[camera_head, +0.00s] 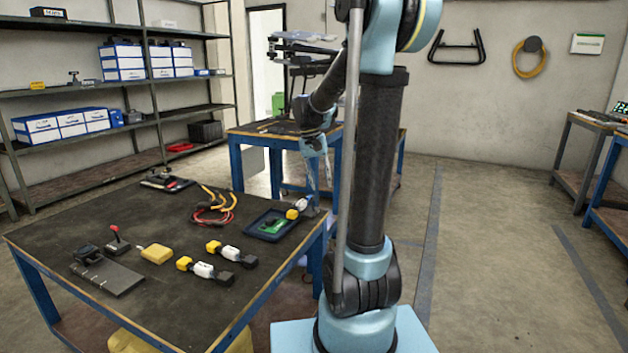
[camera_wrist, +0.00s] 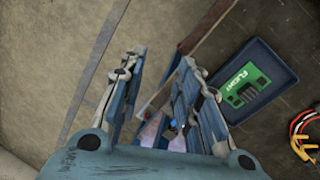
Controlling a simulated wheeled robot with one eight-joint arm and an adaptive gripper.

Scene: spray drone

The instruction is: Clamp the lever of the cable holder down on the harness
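A small dark block with a red-tipped lever (camera_head: 116,236) stands on the near table; the lever points up. It looks like the cable holder, though I cannot be sure. A harness of red and yellow cables (camera_head: 213,212) lies looped farther back on the table, apart from this block. The harness also shows at the right edge of the wrist view (camera_wrist: 303,138). My gripper (camera_head: 319,182) hangs beside the table's right edge, far from the lever. In the wrist view my gripper (camera_wrist: 160,66) has its fingers apart, with nothing held between them.
A blue tray (camera_head: 251,226) holds a green board (camera_head: 272,226) near my gripper. Yellow, white and black connector pieces (camera_head: 203,270), a yellow block (camera_head: 155,253) and a dark plate (camera_head: 112,278) lie on the table (camera_head: 75,222). A black device (camera_head: 165,180) sits at the back.

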